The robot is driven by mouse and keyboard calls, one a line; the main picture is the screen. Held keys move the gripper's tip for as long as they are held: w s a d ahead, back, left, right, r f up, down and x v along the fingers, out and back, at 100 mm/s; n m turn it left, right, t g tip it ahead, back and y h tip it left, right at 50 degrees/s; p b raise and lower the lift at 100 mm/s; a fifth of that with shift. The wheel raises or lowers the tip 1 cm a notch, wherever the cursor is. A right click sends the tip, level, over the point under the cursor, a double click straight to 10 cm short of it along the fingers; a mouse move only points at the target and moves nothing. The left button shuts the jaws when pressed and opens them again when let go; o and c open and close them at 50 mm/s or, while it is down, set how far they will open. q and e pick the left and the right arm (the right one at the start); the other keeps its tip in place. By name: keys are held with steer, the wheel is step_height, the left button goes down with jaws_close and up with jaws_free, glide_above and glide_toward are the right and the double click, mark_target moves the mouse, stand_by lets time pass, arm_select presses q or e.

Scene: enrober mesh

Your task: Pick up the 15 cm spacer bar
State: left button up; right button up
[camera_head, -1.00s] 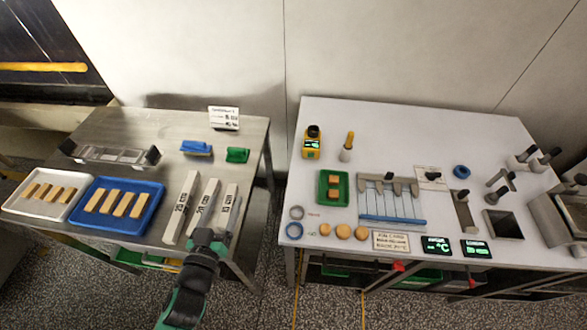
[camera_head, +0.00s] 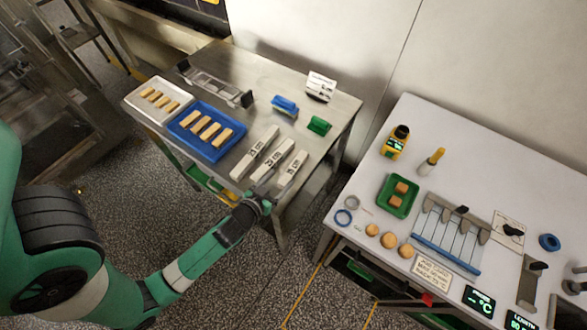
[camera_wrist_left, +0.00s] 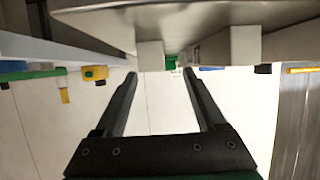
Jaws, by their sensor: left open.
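Three pale spacer bars lie side by side on the steel table: a left bar (camera_head: 255,153), a middle bar (camera_head: 270,161) and a right bar (camera_head: 291,170). Their printed labels are too small to read surely, so I cannot tell which is the 15 cm one; the right bar looks shortest. My left gripper (camera_head: 266,192) is open and empty at the near ends of the middle and right bars, by the table's front edge. In the left wrist view its two fingers (camera_wrist_left: 160,75) stand apart, with two bar ends (camera_wrist_left: 150,56) (camera_wrist_left: 245,45) just beyond. My right gripper is not in view.
A blue tray (camera_head: 239,150) and a white tray (camera_head: 131,103) with bar-shaped pieces lie left of the bars. Blue (camera_head: 285,106) and green (camera_head: 319,126) items and a sign (camera_head: 321,86) stand behind. A floor gap separates the white table (camera_head: 455,160) on the right.

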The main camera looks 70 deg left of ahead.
mark_target(288, 174)
arm_select(q)
steer(key=x, duration=0.5)
steer(key=shift+w+d+r, duration=0.2)
steer(key=shift+w, duration=0.15)
jaws_close()
